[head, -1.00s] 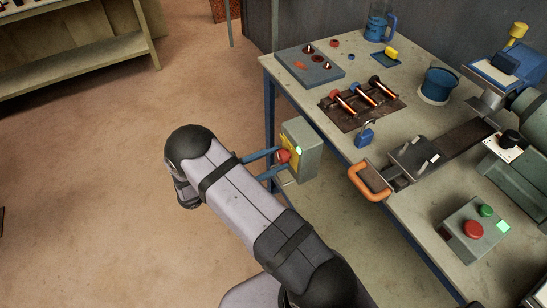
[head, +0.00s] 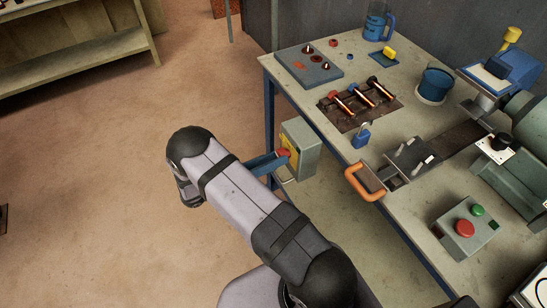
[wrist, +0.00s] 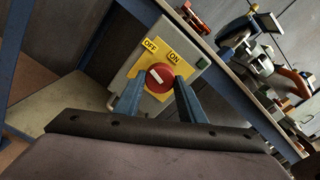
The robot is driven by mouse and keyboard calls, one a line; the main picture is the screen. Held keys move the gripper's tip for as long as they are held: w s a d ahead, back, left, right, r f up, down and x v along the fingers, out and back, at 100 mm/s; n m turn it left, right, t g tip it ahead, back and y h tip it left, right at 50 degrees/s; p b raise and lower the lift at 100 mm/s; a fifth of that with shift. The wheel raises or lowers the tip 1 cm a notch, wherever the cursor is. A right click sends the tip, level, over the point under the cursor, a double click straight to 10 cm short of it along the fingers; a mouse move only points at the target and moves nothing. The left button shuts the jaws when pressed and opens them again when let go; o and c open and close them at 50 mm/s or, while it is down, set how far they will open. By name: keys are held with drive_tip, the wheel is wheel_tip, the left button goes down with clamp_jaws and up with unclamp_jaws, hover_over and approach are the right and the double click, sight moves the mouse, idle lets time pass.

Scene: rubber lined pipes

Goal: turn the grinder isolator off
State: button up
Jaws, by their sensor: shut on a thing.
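The isolator is a grey box (head: 305,140) on the bench's left side, with a yellow plate marked OFF and ON and a red rotary knob (head: 284,152). In the wrist view the red knob (wrist: 160,79) sits between my two blue fingers, and a white mark on it leans up-left toward OFF. My gripper (head: 270,162) is shut on the knob, with a finger on each side; the wrist view shows the gripper (wrist: 158,92) too. A small lamp (wrist: 202,63) on the box looks dull green.
The bench (head: 395,155) holds a blue padlock (head: 361,135), an orange handle (head: 364,181), a fuse board (head: 345,112) and a blue cup (head: 434,86). A control box (head: 466,228) has red and green buttons and a dark square lamp. Open floor lies left of the bench.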

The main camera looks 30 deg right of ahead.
drive_tip(key=shift+n, duration=1.2)
drive_tip(key=o, duration=1)
drive_tip(key=shift+o, duration=0.2)
drive_tip(key=shift+a, duration=0.15)
drive_tip(key=a+b, duration=0.1)
drive_tip(key=a, duration=0.6)
